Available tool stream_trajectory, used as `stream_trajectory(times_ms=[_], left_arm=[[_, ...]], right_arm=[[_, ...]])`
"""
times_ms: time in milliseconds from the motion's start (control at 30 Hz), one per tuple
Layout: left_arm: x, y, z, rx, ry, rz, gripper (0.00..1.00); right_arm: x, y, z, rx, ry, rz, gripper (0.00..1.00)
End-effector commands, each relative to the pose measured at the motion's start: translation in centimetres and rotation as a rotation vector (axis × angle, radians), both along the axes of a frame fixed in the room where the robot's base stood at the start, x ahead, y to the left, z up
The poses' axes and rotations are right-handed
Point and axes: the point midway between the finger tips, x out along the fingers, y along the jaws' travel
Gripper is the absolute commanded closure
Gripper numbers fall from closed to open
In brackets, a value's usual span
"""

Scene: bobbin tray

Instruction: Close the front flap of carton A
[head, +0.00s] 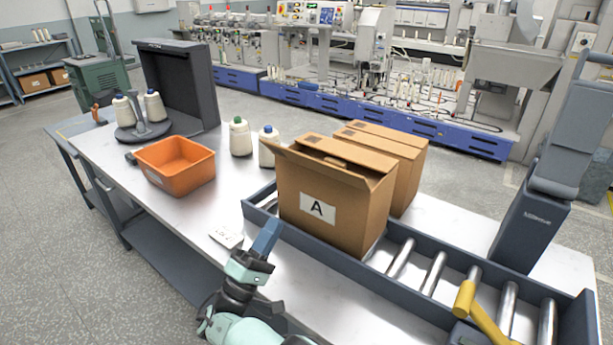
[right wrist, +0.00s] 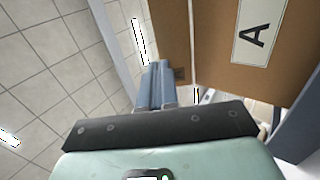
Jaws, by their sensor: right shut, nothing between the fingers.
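Carton A (head: 345,222) is a brown box with a white label marked A. It stands upright on the roller conveyor. Along its top front edge the front flap (head: 318,166) stands up and leans outward, not lying flat; the other top panels (head: 345,150) look folded in. My right gripper (head: 268,236) is shut and empty, in front of the carton and to the left of its label, apart from it. In the right wrist view its blue fingers (right wrist: 159,76) are together beside the carton's face (right wrist: 212,35). My left gripper is not in view.
A second carton (head: 408,175) stands right behind carton A. The conveyor's dark side rail (head: 320,252) runs before it. An orange bin (head: 180,176), white thread cones (head: 240,138) and a small card (head: 226,236) are to the left.

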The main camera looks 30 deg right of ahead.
Motion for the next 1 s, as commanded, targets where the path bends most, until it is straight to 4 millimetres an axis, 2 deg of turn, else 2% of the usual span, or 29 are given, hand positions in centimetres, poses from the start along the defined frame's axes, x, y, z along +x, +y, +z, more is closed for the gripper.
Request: stream_trajectory(times_ms=[167,633,800,1000], left_arm=[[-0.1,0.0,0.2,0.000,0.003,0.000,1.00],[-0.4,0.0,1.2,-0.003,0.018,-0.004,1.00],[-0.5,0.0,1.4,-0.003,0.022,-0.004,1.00],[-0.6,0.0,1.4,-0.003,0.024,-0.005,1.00]], right_arm=[[0.5,-1.4,1.1,0.001,-0.001,-0.004,1.00],[3.4,-8.5,6.8,0.000,0.000,-0.004,1.00],[4.0,-9.9,8.0,0.000,0.001,-0.002,1.00],[4.2,-10.4,8.3,0.000,0.003,-0.001,1.00]])
